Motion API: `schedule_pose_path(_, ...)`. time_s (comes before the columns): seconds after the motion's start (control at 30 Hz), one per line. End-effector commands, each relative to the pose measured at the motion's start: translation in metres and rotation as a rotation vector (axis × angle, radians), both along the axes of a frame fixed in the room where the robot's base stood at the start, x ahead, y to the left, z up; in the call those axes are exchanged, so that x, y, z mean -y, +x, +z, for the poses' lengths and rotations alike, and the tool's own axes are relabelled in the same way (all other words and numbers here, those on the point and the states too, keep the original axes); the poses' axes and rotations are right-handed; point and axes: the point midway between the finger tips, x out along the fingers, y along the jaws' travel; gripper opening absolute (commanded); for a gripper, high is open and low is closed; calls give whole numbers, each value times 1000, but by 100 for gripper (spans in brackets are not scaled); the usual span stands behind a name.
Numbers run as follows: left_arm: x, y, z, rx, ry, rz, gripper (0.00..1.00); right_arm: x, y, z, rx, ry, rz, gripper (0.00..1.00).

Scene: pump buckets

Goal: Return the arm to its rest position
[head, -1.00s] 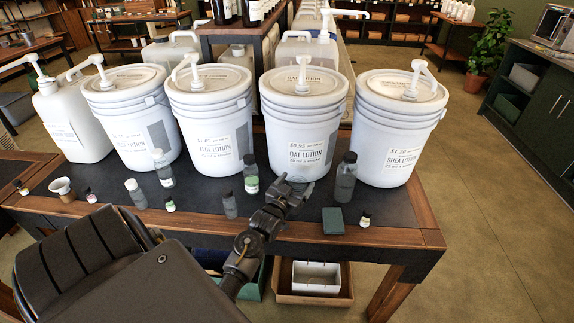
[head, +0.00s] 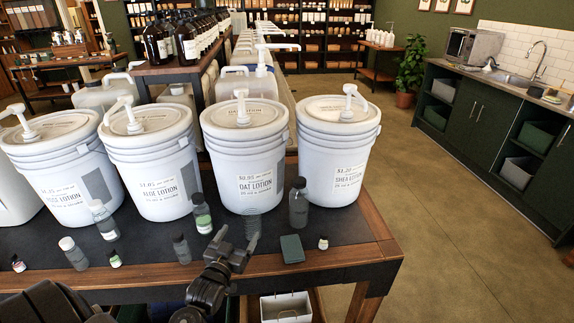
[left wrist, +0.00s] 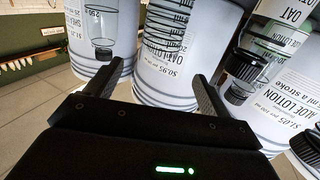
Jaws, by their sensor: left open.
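My left gripper (head: 238,236) is open and empty in the head view, near the table's front edge, in front of the oat lotion bucket (head: 243,150). In the left wrist view the two dark fingers of my left gripper (left wrist: 159,70) stand apart with nothing held between them. Beyond them the oat lotion bucket shows in the left wrist view (left wrist: 165,88). My right gripper is in neither view.
A ribbed translucent thing (head: 253,226) and a dark bottle (head: 298,203) stand by the oat bucket. A green-labelled bottle (head: 202,214), a green block (head: 292,249) and several small bottles stand on the dark tabletop (head: 335,230). The floor (head: 465,235) at right is clear.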

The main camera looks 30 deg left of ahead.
Motion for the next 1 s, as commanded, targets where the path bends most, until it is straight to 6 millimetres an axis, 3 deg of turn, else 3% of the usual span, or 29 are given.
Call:
schedule_pose_path(0.23, 5, -2, -4, -33, 0, -9, 81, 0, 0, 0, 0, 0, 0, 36)
schedule_pose_path(0.37, 30, -15, -23, -194, -9, -51, 81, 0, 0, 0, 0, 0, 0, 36)
schedule_pose_path(0.6, 104, -91, -73, -676, -26, -177, 81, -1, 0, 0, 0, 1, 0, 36)
schedule_pose_path(1.0, 162, -205, -93, -1138, -31, -306, 81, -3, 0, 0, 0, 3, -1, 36)
